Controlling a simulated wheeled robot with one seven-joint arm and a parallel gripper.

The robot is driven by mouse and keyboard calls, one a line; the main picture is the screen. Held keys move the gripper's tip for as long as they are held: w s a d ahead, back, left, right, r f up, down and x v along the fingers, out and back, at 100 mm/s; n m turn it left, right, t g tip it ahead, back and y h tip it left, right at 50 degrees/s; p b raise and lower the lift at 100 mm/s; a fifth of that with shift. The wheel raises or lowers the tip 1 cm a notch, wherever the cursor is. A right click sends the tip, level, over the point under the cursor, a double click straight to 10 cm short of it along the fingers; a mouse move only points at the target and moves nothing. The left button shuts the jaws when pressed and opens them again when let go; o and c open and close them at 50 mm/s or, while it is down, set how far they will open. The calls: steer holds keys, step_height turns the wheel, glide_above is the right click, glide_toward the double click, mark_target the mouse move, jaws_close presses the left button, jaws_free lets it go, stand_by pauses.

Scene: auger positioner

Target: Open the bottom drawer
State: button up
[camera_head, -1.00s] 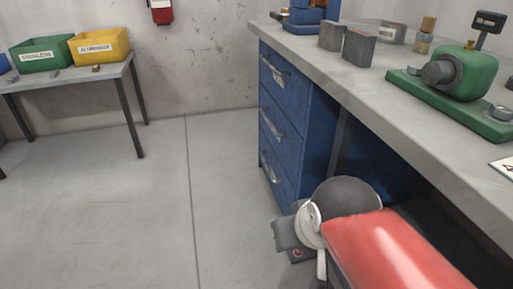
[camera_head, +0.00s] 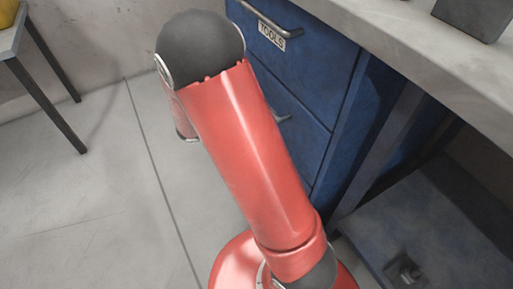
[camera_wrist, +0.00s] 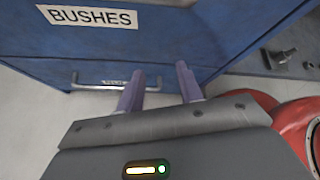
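The blue drawer cabinet (camera_head: 312,60) stands under the bench at the right of the head view. Its top drawer, labelled TOOLS, has a metal handle (camera_head: 270,20); part of a lower handle shows beside my red arm. My arm hides the bottom drawer there. In the wrist view a drawer front labelled BUSHES (camera_wrist: 90,17) fills the top left.
The grey bench top (camera_head: 400,45) overhangs the cabinet. A shelf or base with a small metal part (camera_head: 405,270) lies right of the cabinet. A side table (camera_head: 40,85) stands at the far left. The floor (camera_head: 90,200) between is clear.

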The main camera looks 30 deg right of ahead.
steer(key=w+f+n+t+h+b, duration=0.1)
steer(key=w+f+n+t+h, duration=0.2)
steer(key=f+n, duration=0.65)
steer(key=w+f+n+t, duration=0.4)
steer(key=f+n, duration=0.5)
steer(key=f, duration=0.1)
steer(key=x, duration=0.6)
steer(key=shift+w+d, duration=0.2)
steer(key=shift+d, duration=0.1)
jaws_close()
